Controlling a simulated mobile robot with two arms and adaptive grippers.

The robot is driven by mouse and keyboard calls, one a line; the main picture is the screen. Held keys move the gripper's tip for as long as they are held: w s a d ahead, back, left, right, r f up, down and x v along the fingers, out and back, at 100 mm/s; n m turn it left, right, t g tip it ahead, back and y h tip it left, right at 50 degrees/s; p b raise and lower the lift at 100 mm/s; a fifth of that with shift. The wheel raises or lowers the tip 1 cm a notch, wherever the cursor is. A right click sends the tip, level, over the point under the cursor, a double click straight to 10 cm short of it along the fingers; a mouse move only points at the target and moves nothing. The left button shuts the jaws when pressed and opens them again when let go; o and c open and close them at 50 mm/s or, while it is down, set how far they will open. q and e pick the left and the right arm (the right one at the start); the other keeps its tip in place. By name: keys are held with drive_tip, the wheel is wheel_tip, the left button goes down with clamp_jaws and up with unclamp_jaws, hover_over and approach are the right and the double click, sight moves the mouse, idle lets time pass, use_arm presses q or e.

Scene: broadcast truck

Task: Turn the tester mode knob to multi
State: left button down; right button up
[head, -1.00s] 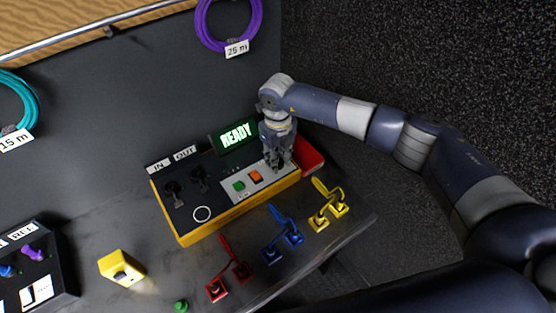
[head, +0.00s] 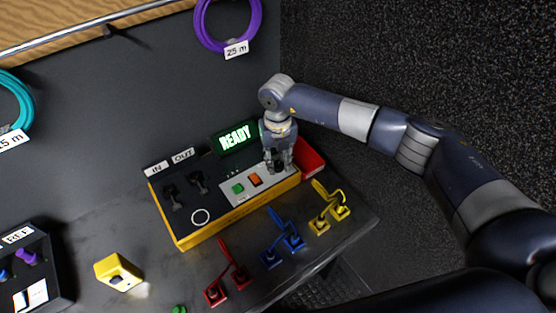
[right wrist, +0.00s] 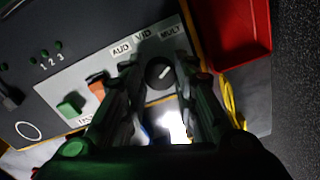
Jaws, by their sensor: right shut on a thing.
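The tester (head: 185,238) is a yellow-edged box with a dark top and a light grey control panel, on the table. Its dark round mode knob (right wrist: 159,72) shows in the right wrist view, below the labels AUD, VID and MULT (right wrist: 170,29). A short white mark on the knob slants up to the right, roughly toward the MULT side. My right gripper (head: 278,166) points down at the panel's right end. In the right wrist view, its fingers (right wrist: 159,76) are shut on the knob from both sides. In the head view the gripper hides the knob. My left gripper is out of view.
A lit READY display (head: 236,137) stands behind the tester. A red tray (head: 311,158) lies close right of the gripper. Green (head: 238,189) and orange (head: 255,180) buttons sit left of it. Red, blue and yellow cables (head: 329,208) lie in front.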

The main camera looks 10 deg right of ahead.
sight(278, 164)
drive_tip(key=shift+w, duration=0.1)
drive_tip(key=o, duration=1.1)
wheel_tip(278, 164, up, 12)
drive_tip(key=shift+r, duration=0.1)
